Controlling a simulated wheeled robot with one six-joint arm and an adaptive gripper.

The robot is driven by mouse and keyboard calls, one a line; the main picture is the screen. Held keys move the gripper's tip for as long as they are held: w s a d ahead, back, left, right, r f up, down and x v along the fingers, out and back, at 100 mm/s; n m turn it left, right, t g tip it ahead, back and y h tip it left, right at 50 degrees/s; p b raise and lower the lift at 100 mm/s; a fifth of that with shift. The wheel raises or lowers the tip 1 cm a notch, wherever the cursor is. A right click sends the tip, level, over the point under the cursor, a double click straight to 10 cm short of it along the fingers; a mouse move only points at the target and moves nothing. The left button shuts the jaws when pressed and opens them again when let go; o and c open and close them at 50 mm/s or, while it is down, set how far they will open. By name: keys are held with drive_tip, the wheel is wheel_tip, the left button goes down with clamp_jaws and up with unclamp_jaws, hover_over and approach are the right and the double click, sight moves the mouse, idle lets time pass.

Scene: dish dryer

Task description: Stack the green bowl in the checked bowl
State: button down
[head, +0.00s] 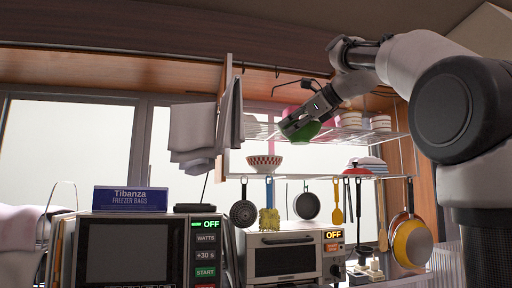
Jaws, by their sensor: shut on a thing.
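The green bowl (308,132) is at the upper shelf's left part, tilted, with my gripper (292,122) shut on it. My gripper reaches down and left from the arm at the upper right, and its fingers partly cover the bowl. The checked bowl (264,162), white with a red pattern, stands upright on the lower shelf, below and left of the green bowl. The two bowls are apart. I cannot tell whether the green bowl touches the upper shelf.
White stacked dishes (380,122) stand on the upper shelf (345,137) to the right. Utensils and a small pan (307,205) hang below the lower shelf. Grey towels (192,135) hang left of the rack. A toaster oven (285,258) and a microwave (125,255) stand below.

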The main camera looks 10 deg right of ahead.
drive_tip(key=w+a+f, duration=0.1)
drive_tip(key=w+a, duration=0.6)
drive_tip(key=w, duration=0.5)
drive_tip(key=shift+w+a+f, duration=0.15)
drive_tip(key=shift+a+f, duration=0.15)
drive_tip(key=shift+a, duration=0.05)
drive_tip(key=shift+f, duration=0.1)
drive_tip(key=shift+f, duration=0.5)
drive_tip(key=c, duration=1.4)
unclamp_jaws()
